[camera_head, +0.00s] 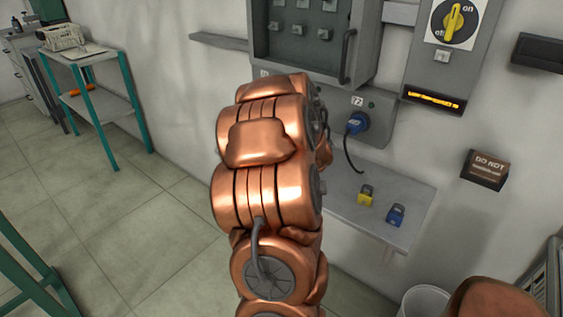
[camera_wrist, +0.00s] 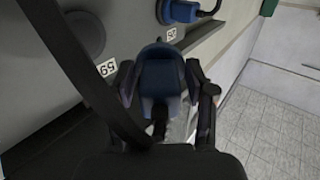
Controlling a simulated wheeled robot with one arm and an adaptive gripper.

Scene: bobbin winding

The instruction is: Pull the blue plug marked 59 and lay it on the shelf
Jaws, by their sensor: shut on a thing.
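In the wrist view, my gripper (camera_wrist: 163,98) is shut on a blue plug (camera_wrist: 161,75), one finger on each side. The plug appears apart from the grey panel. A label reading 59 (camera_wrist: 107,68) is on the panel to its left, near a round dark socket or cover (camera_wrist: 81,33). No number shows on the held plug. In the head view, my copper arm hides the gripper and the held plug. The grey shelf (camera_head: 415,190) is on the wall below the panel, right of my arm.
A yellow plug (camera_head: 366,195) and another blue plug (camera_head: 396,215) lie on the shelf. A blue plug with a dark cable sits in the socket marked 72 (camera_head: 356,123). Another blue plug (camera_wrist: 181,11) is on the panel in the wrist view. A white bucket (camera_head: 424,301) stands below.

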